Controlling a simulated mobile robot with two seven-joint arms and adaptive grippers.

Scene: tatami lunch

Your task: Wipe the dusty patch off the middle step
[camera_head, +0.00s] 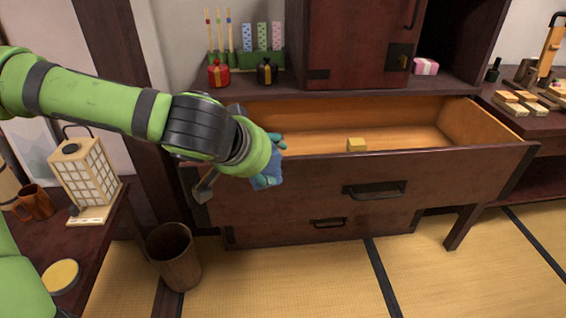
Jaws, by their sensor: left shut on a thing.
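My left arm reaches in from the left. Its gripper (264,163) is in front of the left part of the open drawer (290,187), mostly hidden behind my own wrist. It is shut on a blue cloth (267,181), which hangs crumpled before the drawer front. The dark wooden step chest (330,91) stands behind the drawer. I cannot make out a dusty patch on its visible surfaces. My right gripper is not in view.
A paper lantern (85,172) and bin (174,258) are left. The tatami (320,275) in front is clear.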

